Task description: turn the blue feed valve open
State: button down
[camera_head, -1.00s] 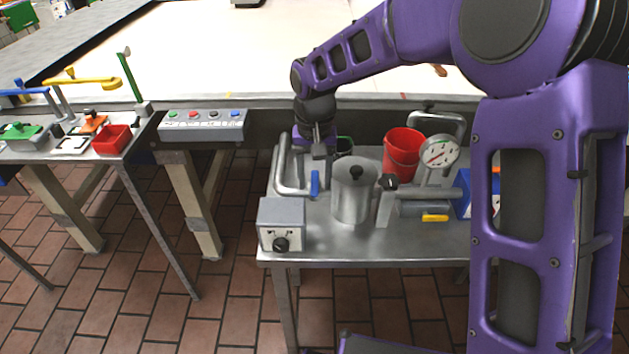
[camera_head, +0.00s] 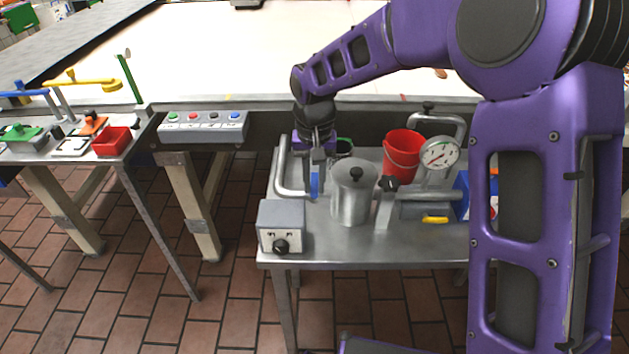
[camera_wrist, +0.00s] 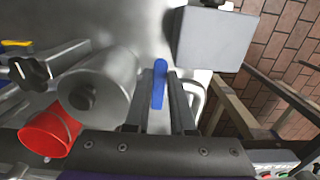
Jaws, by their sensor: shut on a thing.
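The blue feed valve handle (camera_head: 314,184) stands at the left part of the metal table, between the bent steel pipe (camera_head: 280,175) and the steel pot (camera_head: 353,197). My gripper (camera_head: 315,178) is down at the handle, with its fingers around it. In the wrist view the blue handle (camera_wrist: 159,84) shows between the two fingers of my gripper (camera_wrist: 161,98), its far end sticking out beyond the tips. The gripper is shut on the handle. The valve body under the handle is hidden.
A grey box with a black knob (camera_head: 281,227) stands at the front left of the table. A red bucket (camera_head: 402,157) and a pressure gauge (camera_head: 439,154) are to the right. The steel pot is close on the right of my gripper.

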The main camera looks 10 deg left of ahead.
jog(key=shift+a, duration=0.15)
jog(key=w+a+m+p, duration=0.3)
jog(key=a+m, duration=0.2)
jog(key=m, duration=1.2)
jog(key=shift+w+a, duration=0.15)
jog(key=shift+a, duration=0.15)
dwell(0.4)
jog(key=c, duration=0.8)
grip_release()
jog(key=shift+o, duration=0.2)
jog(key=shift+p, duration=0.3)
